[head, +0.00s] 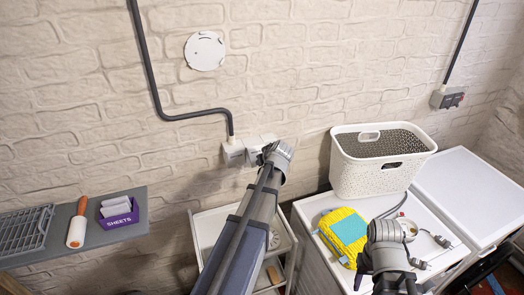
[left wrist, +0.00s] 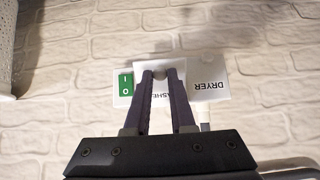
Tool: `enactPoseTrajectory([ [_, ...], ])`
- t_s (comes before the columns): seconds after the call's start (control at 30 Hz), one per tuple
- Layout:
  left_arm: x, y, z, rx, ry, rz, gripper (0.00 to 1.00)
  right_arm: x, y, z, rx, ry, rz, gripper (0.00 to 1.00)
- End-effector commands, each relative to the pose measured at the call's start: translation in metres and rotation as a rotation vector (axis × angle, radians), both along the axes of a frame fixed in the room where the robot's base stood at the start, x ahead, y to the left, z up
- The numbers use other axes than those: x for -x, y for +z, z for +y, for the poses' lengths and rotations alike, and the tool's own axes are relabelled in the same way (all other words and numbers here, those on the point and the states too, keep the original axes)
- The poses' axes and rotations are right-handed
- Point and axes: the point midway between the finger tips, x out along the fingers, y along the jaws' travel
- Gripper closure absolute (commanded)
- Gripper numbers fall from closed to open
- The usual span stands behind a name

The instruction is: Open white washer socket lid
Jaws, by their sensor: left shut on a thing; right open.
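The white washer socket lid (left wrist: 159,89) is on the brick wall, with part of its lettering showing between my left fingers in the left wrist view. My left gripper (left wrist: 160,75) is shut on this lid. Whether the lid is tilted out is hard to tell. The white dryer socket (left wrist: 210,86) is beside it, and a green switch (left wrist: 125,84) is on the other side. In the head view my left gripper (head: 267,152) is at the wall sockets and largely hidden by its wrist. My right gripper (head: 388,279) is open and empty over the white cabinet, away from the sockets.
A white basket (head: 350,172), a yellow packet with a blue label (head: 345,229) and a cable with plugs (head: 438,238) are on the white appliance tops. A grey shelf (head: 95,232) holds a lint roller (head: 77,226) and a purple box (head: 121,215). A grey pipe (head: 150,75) runs above the sockets.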

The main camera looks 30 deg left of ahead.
Motion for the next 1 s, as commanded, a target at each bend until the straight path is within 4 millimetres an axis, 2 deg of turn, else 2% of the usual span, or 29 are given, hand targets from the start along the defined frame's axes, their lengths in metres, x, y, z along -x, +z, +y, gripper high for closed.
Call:
enactPoseTrajectory([
  [0.03, -0.003, 0.017, 0.002, 0.035, 0.003, 0.03, 1.0, 0.0, 0.024, 0.0, 0.0, -0.001, 0.0, 0.5],
  [0.4, -0.006, 0.043, 0.004, 0.303, 0.003, 0.257, 1.0, 0.001, 0.09, 0.0, 0.0, -0.001, 0.004, 0.5],
  [0.7, -0.012, 0.06, 0.011, 0.513, 0.001, 0.436, 1.0, 0.001, 0.122, 0.0, -0.001, -0.024, 0.003, 0.5],
  [1.0, -0.017, 0.072, 0.018, 0.679, 0.002, 0.577, 1.0, 0.001, 0.133, 0.0, -0.001, -0.033, 0.002, 0.5],
])
